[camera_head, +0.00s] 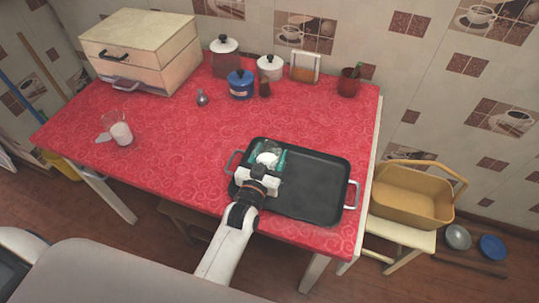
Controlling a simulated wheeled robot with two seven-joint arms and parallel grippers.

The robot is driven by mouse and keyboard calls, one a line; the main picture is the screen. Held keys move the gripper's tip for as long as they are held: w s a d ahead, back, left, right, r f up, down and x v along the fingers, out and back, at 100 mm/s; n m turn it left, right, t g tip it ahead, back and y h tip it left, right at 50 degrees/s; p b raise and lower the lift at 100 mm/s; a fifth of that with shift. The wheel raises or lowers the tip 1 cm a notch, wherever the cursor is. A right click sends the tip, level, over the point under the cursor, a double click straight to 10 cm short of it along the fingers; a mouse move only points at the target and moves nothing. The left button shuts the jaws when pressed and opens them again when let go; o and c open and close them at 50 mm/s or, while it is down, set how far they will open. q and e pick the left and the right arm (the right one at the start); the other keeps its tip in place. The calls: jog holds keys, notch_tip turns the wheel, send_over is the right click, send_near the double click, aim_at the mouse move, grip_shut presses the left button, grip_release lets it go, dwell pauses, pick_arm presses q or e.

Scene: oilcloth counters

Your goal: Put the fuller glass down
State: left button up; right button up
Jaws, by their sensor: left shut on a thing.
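My left gripper (260,172) is at the left part of the black tray (312,185), near the table's front edge. It is shut on a clear greenish glass (279,158) with something white inside. The glass is over the tray's back left corner; whether its base touches the tray is hidden by the gripper. Another clear glass vessel (121,132) with white contents stands on the left part of the red table. Which of the two is fuller I cannot tell from this angle. My right gripper is out of view.
The red table (180,160) is clear between the left vessel and the tray. A drawer box (140,50), white pots, a blue pot (240,84) and a dark red mug (348,82) stand along the back. A yellow basket (411,197) is on a stool at right.

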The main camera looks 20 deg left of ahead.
pick_arm(q)
jog(key=o, duration=1.3)
jog(key=shift+f, duration=0.1)
jog(key=s, duration=1.2)
jog(key=shift+a+r, duration=0.2)
